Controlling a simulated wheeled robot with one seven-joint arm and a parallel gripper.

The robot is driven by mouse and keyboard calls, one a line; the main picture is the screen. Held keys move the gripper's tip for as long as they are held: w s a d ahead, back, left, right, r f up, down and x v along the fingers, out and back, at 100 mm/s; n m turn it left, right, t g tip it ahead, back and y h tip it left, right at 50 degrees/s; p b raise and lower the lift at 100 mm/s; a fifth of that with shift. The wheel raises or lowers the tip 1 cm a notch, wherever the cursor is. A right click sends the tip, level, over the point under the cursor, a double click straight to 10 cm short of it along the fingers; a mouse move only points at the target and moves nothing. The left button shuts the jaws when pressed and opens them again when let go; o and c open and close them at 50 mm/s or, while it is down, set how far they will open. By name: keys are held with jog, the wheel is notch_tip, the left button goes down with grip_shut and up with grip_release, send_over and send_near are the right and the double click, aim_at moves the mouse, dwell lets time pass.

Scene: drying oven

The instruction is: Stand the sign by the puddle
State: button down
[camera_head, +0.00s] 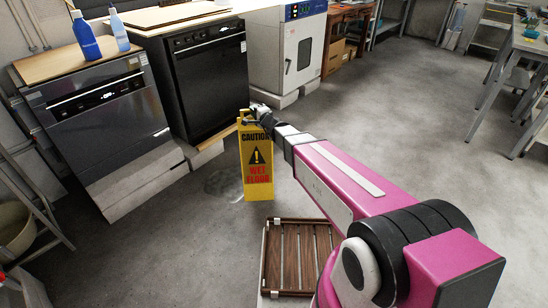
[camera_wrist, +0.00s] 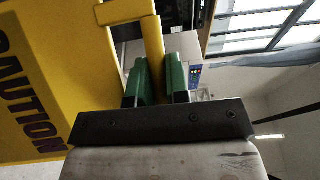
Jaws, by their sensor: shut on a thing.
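The yellow wet-floor sign (camera_head: 258,168) is upright in the head view, in front of the black appliance. It also fills the left of the wrist view (camera_wrist: 45,60), where its CAUTION lettering shows. My gripper (camera_head: 250,117) is at the sign's top. In the wrist view, the green fingers of my gripper (camera_wrist: 158,80) are shut on the sign's yellow handle bar. The puddle (camera_head: 222,184) is a dark patch on the floor just left of and partly behind the sign. I cannot tell whether the sign's foot touches the floor.
Dishwasher-like appliances (camera_head: 207,80) and a white drying oven (camera_head: 300,55) line the back. A bucket (camera_head: 14,228) and ladder stand at left. The floor to the right is open up to the tables.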

jog(key=w+d+f, duration=0.5)
jog(key=d+f, duration=0.3)
jog(key=f, duration=0.2)
jog(key=shift+w+d, duration=0.2)
jog(key=shift+d, duration=0.2)
jog(key=shift+f, duration=0.15)
jog(key=c, duration=1.1)
grip_release()
